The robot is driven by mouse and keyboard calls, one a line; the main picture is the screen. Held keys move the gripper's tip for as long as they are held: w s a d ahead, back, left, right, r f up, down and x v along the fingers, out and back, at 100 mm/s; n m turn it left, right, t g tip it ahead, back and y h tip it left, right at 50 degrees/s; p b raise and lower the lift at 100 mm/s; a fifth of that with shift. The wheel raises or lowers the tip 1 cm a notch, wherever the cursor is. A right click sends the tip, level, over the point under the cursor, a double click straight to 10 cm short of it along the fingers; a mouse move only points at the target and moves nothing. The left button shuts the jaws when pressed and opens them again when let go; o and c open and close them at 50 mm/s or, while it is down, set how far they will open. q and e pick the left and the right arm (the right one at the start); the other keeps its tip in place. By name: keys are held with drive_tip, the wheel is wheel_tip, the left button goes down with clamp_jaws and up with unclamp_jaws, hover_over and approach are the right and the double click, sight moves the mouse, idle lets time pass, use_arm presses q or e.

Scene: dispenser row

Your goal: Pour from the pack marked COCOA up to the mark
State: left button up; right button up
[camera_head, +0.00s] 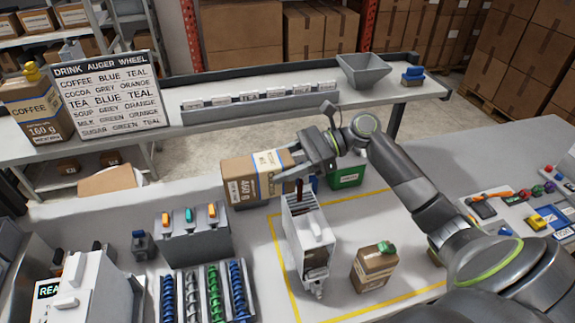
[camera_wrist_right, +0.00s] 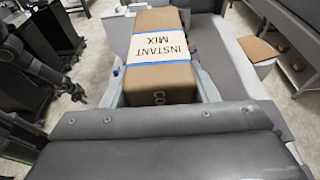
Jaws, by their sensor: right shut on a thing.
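My right gripper (camera_head: 308,155) is shut on a brown pack (camera_head: 240,185) with a white label and blue bands. The pack lies on its side in the air, up and left of the slim white dispenser (camera_head: 309,232). The right wrist view shows the same pack (camera_wrist_right: 158,85) between the fingers, with "INSTANT MIX" and a cut-off "CO"; the rest of its name is hidden. A sign (camera_head: 107,95) headed "DRINK AUGER WHEEL" lists cocoa with grey and orange. No mark is readable on the dispenser. My left gripper is not in view.
A small brown pack with a green top (camera_head: 375,267) stands right of the dispenser. A green box (camera_head: 346,174) stands behind it. Several augers (camera_head: 212,292) and a grey holder (camera_head: 192,235) are at left. A COFFEE pack (camera_head: 38,107) and a grey hopper (camera_head: 363,69) are on the shelf.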

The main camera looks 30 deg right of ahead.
drive_tip(key=shift+d+f+y, duration=0.25)
drive_tip(key=shift+y, duration=0.35)
idle(0.8)
drive_tip(key=shift+s+d+r+t+y, duration=0.15)
drive_tip(key=shift+d+t+y, duration=0.4)
drive_tip(key=shift+y, duration=0.75)
idle(2.4)
drive_tip(key=shift+d, duration=0.15)
